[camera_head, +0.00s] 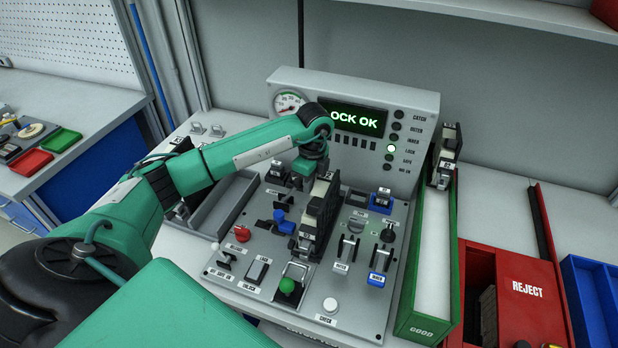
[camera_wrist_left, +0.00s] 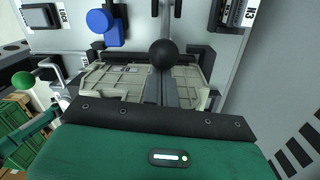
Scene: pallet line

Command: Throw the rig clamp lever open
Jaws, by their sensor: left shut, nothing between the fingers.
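My left gripper (camera_head: 312,168) reaches over the console (camera_head: 340,300) from the left and points down behind a tall dark unit (camera_head: 318,215) standing in the rig. It is shut and empty; its fingertips are mostly hidden in the head view. In the left wrist view, a black ball knob (camera_wrist_left: 162,54) lies just ahead of the shut fingers; whether they touch cannot be told. A green knob (camera_head: 287,286) stands at the console's front; in the wrist view a green knob (camera_wrist_left: 22,80) shows at left. Which handle is the clamp lever is not clear. My right gripper is not seen.
The display (camera_head: 355,118) shows "OCK OK", with one indicator lit. A blue knob (camera_head: 285,222), a red knob (camera_head: 242,234) and several levers crowd the panel. To the right are a green GOOD chute (camera_head: 410,315), a red REJECT box (camera_head: 528,290) and a blue bin (camera_head: 590,300).

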